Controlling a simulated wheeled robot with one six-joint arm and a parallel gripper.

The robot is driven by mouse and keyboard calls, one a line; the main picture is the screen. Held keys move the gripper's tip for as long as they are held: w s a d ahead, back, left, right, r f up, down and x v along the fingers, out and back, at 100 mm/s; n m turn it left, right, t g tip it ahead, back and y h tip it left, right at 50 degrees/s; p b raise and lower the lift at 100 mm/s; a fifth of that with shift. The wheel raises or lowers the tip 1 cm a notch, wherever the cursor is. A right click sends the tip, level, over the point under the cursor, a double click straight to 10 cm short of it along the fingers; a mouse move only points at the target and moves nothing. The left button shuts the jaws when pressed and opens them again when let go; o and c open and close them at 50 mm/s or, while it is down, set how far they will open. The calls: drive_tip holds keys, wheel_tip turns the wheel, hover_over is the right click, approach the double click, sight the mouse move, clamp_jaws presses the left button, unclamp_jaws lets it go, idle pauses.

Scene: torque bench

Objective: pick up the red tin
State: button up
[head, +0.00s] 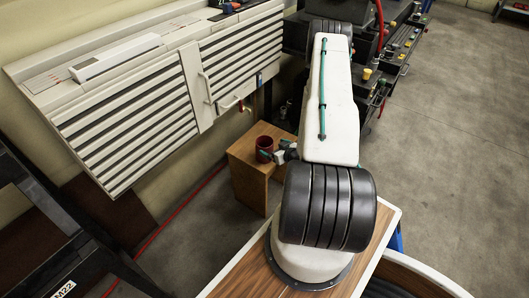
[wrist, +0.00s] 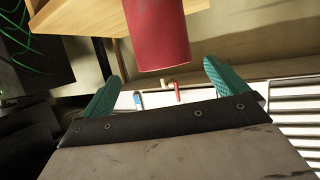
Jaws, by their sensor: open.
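The red tin (head: 264,148) stands upright on top of a small wooden cabinet (head: 255,183) in the head view. In the wrist view the red tin (wrist: 157,32) shows at the top middle, beyond the fingers. My gripper (head: 283,153) is just right of the tin in the head view, partly hidden by my arm. In the wrist view my gripper (wrist: 159,80) has its two green fingers wide apart with nothing between them. The tin lies in line with the gap between the fingers. I cannot tell the exact distance from the fingertips to the tin.
A white louvred wall unit (head: 150,88) stands behind and left of the cabinet. A dark machine with knobs (head: 385,75) is at the back right. A red hose (head: 165,222) runs along the floor at the left. The grey floor (head: 450,140) at the right is clear.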

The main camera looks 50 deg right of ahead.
sight(260, 142)
drive_tip(key=x, duration=0.7)
drive_tip(key=shift+w+a+f, duration=0.1)
drive_tip(key=shift+w+f, duration=0.1)
drive_tip(key=shift+w, duration=0.05)
drive_tip(key=c, duration=1.1)
